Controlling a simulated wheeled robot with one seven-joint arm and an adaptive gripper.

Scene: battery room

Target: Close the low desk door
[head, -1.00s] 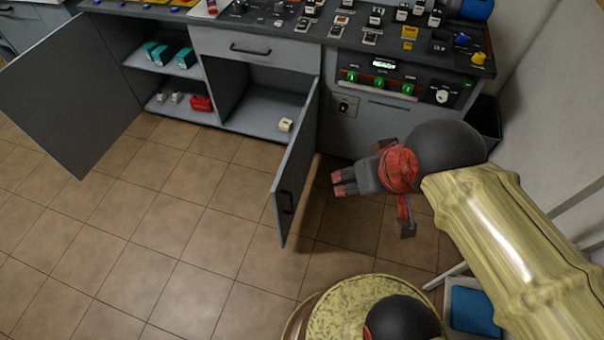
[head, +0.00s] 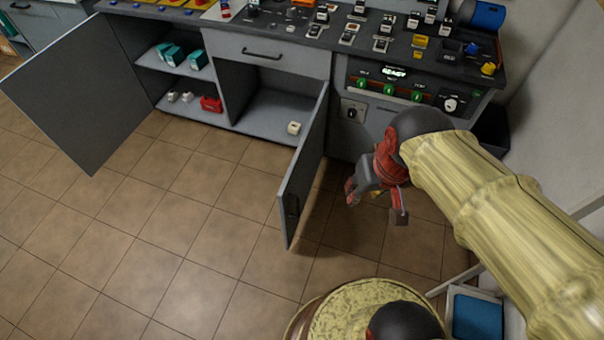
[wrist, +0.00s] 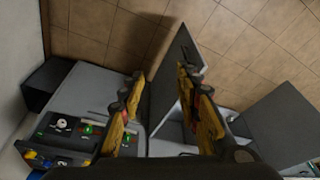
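Two grey doors stand open under the desk. The narrower right-hand door (head: 304,168) swings out from the compartment below the drawer, with a dark handle on its outer face. The wider left door (head: 72,88) stands open at the far left. My gripper (head: 378,197) is at the right of the narrower door, on its outer side, apparently apart from it. In the wrist view my fingers (wrist: 163,88) are spread and empty. The narrower door (wrist: 174,68) appears between them, farther off; the wide door (wrist: 280,122) is at the right.
The desk (head: 270,62) carries switches and a lit control panel (head: 395,88). Teal boxes (head: 170,55), a red item (head: 211,103) and a white block (head: 294,128) sit inside the compartments. A dark bin (head: 492,130) stands by the right wall. The tiled floor ahead is clear.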

